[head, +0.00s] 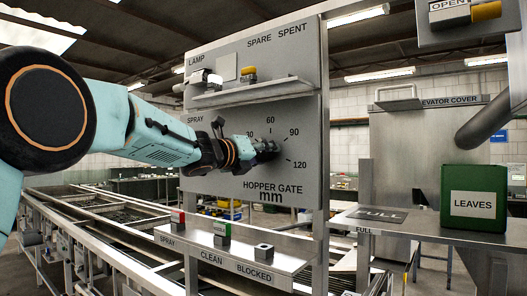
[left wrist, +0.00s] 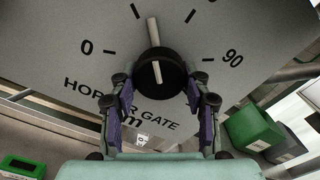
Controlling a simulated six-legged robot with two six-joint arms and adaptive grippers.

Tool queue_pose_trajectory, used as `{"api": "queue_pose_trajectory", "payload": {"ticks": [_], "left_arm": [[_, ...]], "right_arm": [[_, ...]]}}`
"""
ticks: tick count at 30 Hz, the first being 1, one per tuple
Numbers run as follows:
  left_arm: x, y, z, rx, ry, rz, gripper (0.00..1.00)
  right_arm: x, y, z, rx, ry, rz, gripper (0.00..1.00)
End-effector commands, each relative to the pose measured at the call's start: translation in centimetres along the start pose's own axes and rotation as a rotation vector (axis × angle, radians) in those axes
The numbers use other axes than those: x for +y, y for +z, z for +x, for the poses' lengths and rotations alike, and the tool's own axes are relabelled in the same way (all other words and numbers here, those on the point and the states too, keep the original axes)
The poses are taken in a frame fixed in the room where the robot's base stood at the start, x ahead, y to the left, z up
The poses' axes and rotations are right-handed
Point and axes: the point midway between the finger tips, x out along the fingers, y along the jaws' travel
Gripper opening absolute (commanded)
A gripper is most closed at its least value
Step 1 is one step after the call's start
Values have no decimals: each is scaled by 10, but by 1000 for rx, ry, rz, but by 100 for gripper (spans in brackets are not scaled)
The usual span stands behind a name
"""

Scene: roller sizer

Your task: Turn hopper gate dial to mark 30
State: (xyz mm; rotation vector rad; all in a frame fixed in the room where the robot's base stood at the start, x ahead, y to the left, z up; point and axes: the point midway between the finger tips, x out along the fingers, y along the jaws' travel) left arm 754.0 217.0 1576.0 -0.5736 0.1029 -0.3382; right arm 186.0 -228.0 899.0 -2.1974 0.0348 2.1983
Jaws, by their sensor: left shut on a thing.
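The hopper gate dial (left wrist: 160,82) is a round black knob with a white pointer, on the grey upright panel (head: 288,90). In the left wrist view the pointer stands between two ticks above the knob, closer to the left one; their numbers are out of frame, with a 0 further left and 90 to the right. In the head view the 30 is partly hidden by my gripper, while 60, 90 and 120 show. My left gripper (head: 266,148) is shut on the dial (head: 270,152), one finger on each side in the left wrist view (left wrist: 160,84). My right gripper is out of view.
A lower ledge (head: 240,256) holds several small blocks. A green LEAVES box (head: 474,203) stands on a table at the right. Conveyor rails (head: 105,232) run at left.

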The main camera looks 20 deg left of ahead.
Motion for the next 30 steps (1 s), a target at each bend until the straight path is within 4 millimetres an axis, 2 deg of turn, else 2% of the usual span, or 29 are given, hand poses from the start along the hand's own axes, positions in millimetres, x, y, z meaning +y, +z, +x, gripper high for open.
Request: {"api": "queue_pose_trajectory", "payload": {"ticks": [1,12,29,30], "left_arm": [[-2,5,-1,-5,-2,-32,16],[-3,5,-1,-6,-3,-198,16],[-3,5,-1,-8,-4,-229,16],[-3,5,-1,-8,-4,-228,48]], "right_arm": [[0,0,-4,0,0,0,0],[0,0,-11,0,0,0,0],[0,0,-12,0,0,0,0],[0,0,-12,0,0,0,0]]}}
